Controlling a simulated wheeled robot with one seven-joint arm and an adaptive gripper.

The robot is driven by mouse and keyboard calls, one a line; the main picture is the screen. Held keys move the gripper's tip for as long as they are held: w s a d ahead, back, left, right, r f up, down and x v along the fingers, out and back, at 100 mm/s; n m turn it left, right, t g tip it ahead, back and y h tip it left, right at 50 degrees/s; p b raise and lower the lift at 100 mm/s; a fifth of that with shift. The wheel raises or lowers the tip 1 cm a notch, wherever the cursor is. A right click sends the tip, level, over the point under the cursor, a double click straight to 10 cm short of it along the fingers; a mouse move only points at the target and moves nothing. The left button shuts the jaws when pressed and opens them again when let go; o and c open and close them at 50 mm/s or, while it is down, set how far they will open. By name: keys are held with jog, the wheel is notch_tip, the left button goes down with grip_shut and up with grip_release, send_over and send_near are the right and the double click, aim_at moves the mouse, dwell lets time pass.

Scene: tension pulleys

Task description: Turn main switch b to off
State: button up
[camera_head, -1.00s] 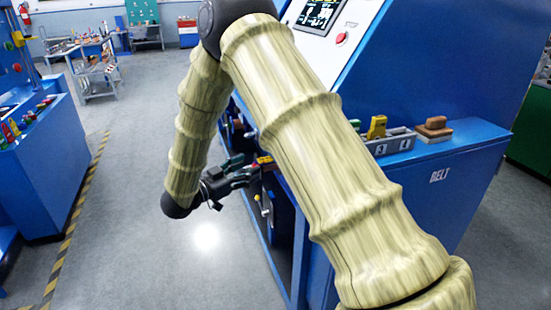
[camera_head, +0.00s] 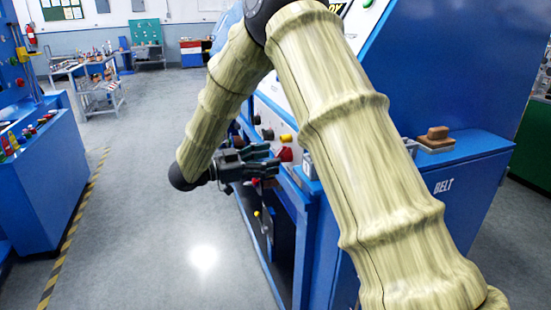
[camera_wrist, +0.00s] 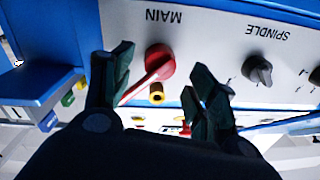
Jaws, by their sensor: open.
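The red main switch (camera_wrist: 158,62) is a rotary knob with a lever handle, on a pale panel under an upside-down MAIN label in the wrist view. Its handle slants down to the left. A small yellow-brown cylinder (camera_wrist: 156,93) is just beside the handle. My gripper (camera_wrist: 160,80) is open, with one dark finger on each side of the switch; I cannot tell whether either touches it. In the head view my gripper (camera_head: 270,165) is at the machine's front panel, next to the red switch (camera_head: 285,154). The letter b is not visible.
A grey SPINDLE knob (camera_wrist: 260,71) is on the same panel to the right in the wrist view. A blue wall (camera_wrist: 45,40) stands close on the left there. In the head view, the blue machine (camera_head: 470,190) is on the right and open floor (camera_head: 150,240) on the left.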

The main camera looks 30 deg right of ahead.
aim_at(285, 153)
jog(key=shift+s+d, duration=0.15)
jog(key=shift+d, duration=0.55)
jog(key=shift+s+d, duration=0.1)
jog(key=shift+d, duration=0.6)
grip_shut()
